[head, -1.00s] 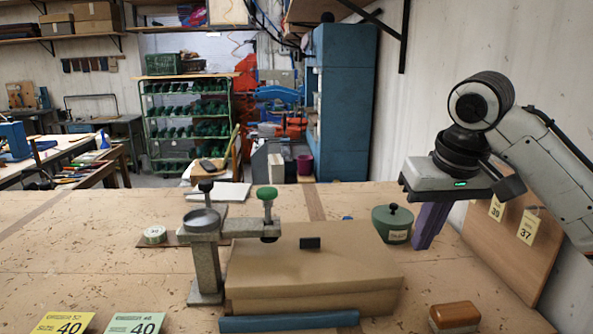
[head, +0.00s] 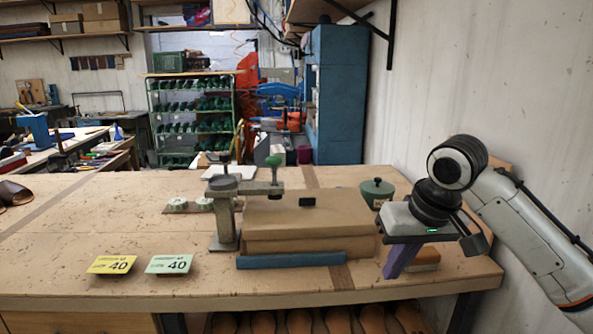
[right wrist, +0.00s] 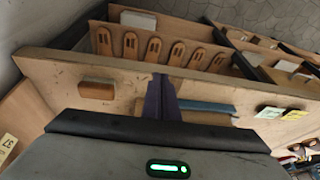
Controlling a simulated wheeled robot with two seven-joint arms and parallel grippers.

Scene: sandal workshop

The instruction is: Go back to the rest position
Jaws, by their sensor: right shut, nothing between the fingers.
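My right gripper (head: 393,262) hangs from the arm at the right of the head view, its purple fingers together and empty. It is at the table's right end, just right of the brown box (head: 310,222). In the right wrist view the purple fingers (right wrist: 160,98) point toward the table's front edge, with nothing between them. My left gripper is in neither view.
The workbench (head: 110,225) carries a clamp stand (head: 224,215), a green lidded pot (head: 376,190), a blue strip (head: 290,260), a yellow card (head: 111,264) and a green card (head: 168,264). A brown block (head: 425,258) is partly behind my gripper.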

